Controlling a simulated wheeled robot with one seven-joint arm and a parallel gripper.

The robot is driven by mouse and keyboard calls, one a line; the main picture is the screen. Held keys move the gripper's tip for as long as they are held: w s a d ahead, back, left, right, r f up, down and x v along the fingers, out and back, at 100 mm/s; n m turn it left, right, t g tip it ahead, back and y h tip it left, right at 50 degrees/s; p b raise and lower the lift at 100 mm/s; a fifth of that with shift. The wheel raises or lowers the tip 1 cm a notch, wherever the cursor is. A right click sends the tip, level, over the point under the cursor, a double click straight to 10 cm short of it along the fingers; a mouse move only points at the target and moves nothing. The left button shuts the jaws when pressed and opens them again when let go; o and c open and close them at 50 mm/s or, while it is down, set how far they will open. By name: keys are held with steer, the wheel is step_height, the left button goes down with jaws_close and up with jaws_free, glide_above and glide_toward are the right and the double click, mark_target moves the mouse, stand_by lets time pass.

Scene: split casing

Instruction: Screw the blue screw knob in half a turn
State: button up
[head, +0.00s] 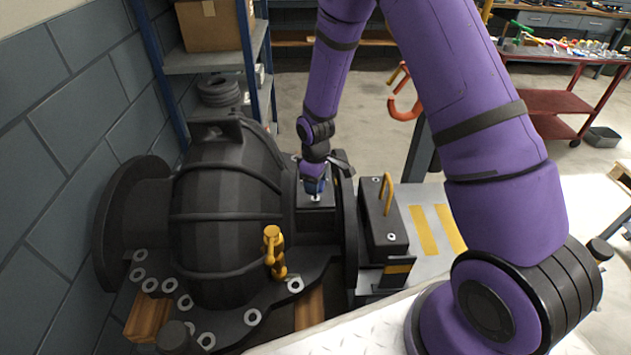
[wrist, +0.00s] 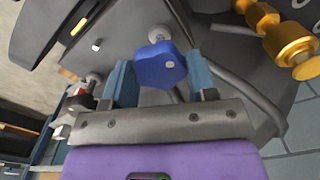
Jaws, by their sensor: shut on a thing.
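The blue screw knob (wrist: 160,66) is a lobed blue head in the wrist view, on a light metal stem that meets the dark casing (wrist: 228,85). My gripper (wrist: 159,72) has one blue-grey finger on each side of the knob and is shut on it. In the head view my gripper (head: 315,184) points down at a small plate on the right side of the large black ribbed casing (head: 225,200). The knob is small there and mostly covered by the fingers.
A brass-coloured fitting (head: 273,252) stands on the casing's front. A black block with a yellow handle (head: 384,212) is close to the right of my gripper. A shelf (head: 205,62) stands behind the casing and a red cart (head: 550,102) is far right.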

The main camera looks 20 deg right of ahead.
steer(key=m, duration=0.5)
steer(key=shift+m, duration=0.3)
steer(key=m, duration=1)
steer(key=shift+m, duration=0.4)
steer(key=m, duration=0.5)
steer(key=shift+m, duration=0.3)
steer(key=o, duration=0.9)
steer(key=shift+r, duration=0.15)
step_height(320, 180, up, 11)
steer(key=shift+f, duration=0.2)
